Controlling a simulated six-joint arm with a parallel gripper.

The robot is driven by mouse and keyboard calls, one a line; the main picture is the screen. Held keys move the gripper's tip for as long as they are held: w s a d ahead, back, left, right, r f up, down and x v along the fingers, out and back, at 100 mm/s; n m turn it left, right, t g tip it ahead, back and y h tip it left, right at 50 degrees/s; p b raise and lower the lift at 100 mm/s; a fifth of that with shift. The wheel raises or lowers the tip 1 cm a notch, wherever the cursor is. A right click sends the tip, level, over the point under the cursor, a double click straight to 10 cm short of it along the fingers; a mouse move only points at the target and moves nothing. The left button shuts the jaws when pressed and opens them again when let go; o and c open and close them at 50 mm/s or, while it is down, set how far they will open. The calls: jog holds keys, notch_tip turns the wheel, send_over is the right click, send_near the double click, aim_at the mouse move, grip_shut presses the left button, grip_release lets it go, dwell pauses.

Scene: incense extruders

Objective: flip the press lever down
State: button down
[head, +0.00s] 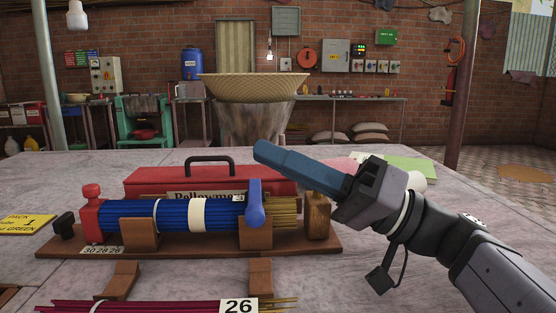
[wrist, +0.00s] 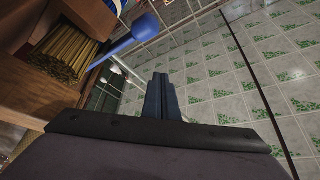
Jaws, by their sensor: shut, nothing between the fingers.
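The blue press lever (head: 255,203) is at the right end of a bundle of blue sticks (head: 172,216) on a brown wooden base (head: 72,244). Its round knob shows at its lower end in the head view. The lever also shows in the wrist view (wrist: 143,27), at upper left, beside tan stick ends (wrist: 66,55). My gripper (head: 262,151) is shut and empty. In the head view its fingertips point left and appear above the lever, apart from it. The closed fingers also show in the wrist view (wrist: 160,84). I cannot tell the depth gap to the lever.
A red toolbox (head: 150,184) with a black handle stands behind the press. A red end piece (head: 91,213) and a wooden block (head: 318,217) flank the bundle. A second bundle of dark red sticks (head: 155,306) lies in front. The tabletop at left behind is clear.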

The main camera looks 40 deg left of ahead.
jog(key=w+d+p, duration=0.2)
jog(key=w+d, duration=0.4)
jog(key=shift+w+d+f, duration=0.35)
jog(key=shift+f, duration=0.05)
dwell(0.5)
jog(key=shift+p, duration=0.3)
